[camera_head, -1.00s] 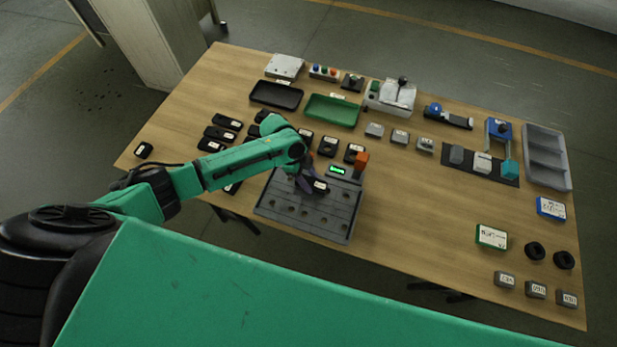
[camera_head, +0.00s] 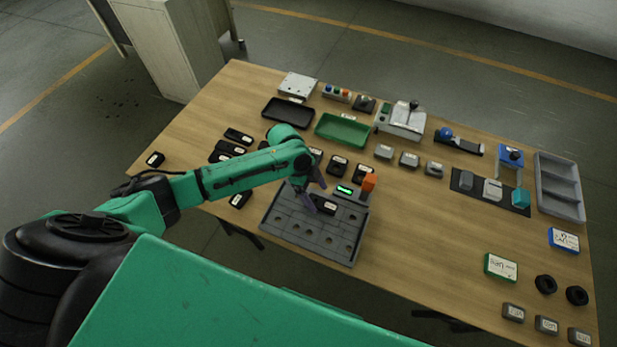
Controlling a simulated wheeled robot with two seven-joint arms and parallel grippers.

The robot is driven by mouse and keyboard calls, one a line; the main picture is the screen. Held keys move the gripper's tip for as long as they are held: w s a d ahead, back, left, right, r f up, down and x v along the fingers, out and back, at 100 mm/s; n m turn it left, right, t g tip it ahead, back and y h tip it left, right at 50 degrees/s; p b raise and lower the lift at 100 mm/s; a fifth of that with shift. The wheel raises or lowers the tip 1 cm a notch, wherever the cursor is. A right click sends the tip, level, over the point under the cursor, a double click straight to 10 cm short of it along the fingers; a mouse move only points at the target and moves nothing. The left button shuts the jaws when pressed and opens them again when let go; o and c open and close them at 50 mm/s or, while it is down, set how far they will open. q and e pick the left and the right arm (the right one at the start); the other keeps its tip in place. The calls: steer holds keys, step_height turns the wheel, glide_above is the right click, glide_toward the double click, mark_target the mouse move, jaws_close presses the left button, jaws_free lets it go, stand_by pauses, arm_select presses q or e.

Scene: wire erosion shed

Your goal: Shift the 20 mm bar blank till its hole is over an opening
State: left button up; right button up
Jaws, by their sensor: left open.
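The grey fixture plate (camera_head: 292,232), with several round openings, lies near the table's front edge. A small dark block with a white label (camera_head: 325,204), which looks like the bar blank, sits on the plate's back part. Its hole cannot be made out. My left gripper (camera_head: 314,197) is open at the block's left end, with its dark fingers close beside it. I cannot tell whether they touch it. My right gripper is not in view.
A small unit with a green display (camera_head: 345,190) and an orange block (camera_head: 369,182) stand at the plate's back edge. Several dark labelled blocks (camera_head: 338,165) lie behind it. A green tray (camera_head: 342,131) is farther back.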

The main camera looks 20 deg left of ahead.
arm_select(q)
steer(key=b+v, duration=0.1)
steer(key=v, duration=1)
steer(key=shift+r, duration=0.2)
steer(key=shift+s+a, duration=0.1)
steer(key=shift+a, duration=0.05)
